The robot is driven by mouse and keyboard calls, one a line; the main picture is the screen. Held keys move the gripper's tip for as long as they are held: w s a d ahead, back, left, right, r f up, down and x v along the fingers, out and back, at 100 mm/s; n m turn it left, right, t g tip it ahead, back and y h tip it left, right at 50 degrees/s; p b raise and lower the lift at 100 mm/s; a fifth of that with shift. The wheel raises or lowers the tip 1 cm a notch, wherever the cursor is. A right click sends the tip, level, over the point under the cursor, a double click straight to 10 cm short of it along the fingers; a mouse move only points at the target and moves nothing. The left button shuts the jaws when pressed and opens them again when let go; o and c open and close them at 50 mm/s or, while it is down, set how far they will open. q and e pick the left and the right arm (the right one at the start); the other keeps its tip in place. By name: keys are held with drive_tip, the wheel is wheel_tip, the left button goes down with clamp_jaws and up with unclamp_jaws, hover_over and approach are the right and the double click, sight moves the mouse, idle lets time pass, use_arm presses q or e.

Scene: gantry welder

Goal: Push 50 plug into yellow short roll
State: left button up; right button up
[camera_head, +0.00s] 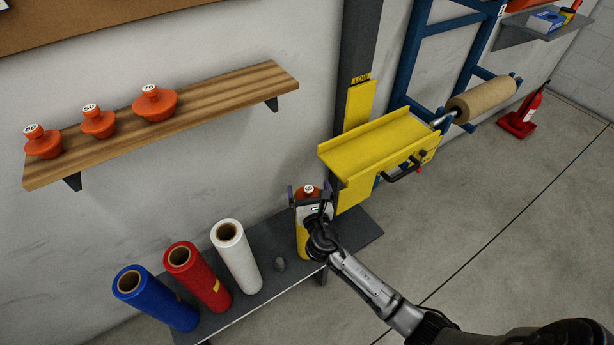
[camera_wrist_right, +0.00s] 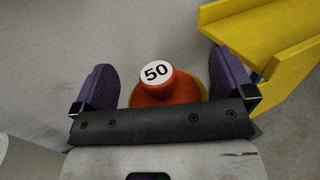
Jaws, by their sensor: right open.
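The orange 50 plug (camera_wrist_right: 168,92) sits at the top of the yellow short roll (camera_head: 302,246), with its white label facing up. The plug also shows in the head view (camera_head: 307,192). A sliver of the roll's yellow rim shows around the plug in the wrist view; how deep the plug sits is hidden. My right gripper (camera_head: 309,191) is open at the plug. In the wrist view its purple fingers (camera_wrist_right: 166,80) stand on either side of the plug, with gaps. My left gripper is not in view.
Blue (camera_head: 158,297), red (camera_head: 199,277) and white (camera_head: 236,256) rolls stand on the grey bench (camera_head: 352,236), left of the yellow roll. A yellow tray bracket (camera_head: 380,143) is close above right. A wooden shelf (camera_head: 215,100) holds three orange plugs.

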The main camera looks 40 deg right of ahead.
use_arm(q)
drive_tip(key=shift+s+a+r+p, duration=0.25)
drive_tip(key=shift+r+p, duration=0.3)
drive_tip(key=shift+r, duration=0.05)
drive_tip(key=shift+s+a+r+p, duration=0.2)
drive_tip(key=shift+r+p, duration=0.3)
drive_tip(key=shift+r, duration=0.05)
use_arm(e)
drive_tip(key=v, duration=1)
drive_tip(key=shift+s, duration=0.25)
drive_tip(key=shift+a+f, duration=0.1)
drive_tip(key=shift+a, duration=0.05)
